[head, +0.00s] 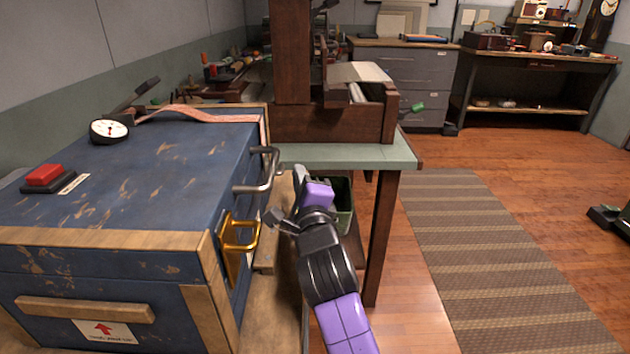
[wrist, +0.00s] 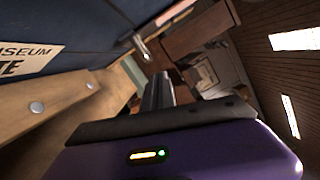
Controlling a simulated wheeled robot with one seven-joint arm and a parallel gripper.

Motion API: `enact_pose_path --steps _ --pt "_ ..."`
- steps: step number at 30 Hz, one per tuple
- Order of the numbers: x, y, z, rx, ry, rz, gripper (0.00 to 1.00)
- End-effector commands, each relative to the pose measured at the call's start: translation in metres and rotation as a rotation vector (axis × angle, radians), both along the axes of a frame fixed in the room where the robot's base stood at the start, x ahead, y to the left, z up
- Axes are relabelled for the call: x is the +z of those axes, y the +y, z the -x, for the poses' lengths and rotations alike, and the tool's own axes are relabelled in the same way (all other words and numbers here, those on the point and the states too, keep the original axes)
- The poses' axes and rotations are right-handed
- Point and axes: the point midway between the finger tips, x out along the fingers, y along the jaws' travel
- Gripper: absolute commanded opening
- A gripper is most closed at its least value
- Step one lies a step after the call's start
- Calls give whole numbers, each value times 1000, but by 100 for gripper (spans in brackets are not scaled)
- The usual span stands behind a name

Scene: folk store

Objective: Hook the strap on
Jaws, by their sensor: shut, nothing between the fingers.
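On the trunk's right side are a grey metal handle (head: 268,170) and a gold bracket (head: 240,235) nearer me. My gripper (head: 274,216) is beside that side, just right of the gold bracket and below the grey handle. In the wrist view my gripper's fingers (wrist: 157,92) are together with nothing between them. A metal part (wrist: 142,47) of the trunk shows beyond them.
A round dial (head: 108,131) and a red button (head: 45,174) are on the trunk's top. A green-topped table (head: 345,155) with a dark wooden frame (head: 291,60) stands beyond my arm.

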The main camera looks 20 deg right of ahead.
Motion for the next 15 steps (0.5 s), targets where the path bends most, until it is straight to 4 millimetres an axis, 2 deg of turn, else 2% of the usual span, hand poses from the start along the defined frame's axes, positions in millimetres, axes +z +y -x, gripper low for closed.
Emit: enact_pose_path --steps 1,4,15 --pt "-8 3 -1 1 -4 -2 0" --pt "-11 10 -3 1 -3 -2 0" --pt "-11 20 -6 -1 -2 0 0"
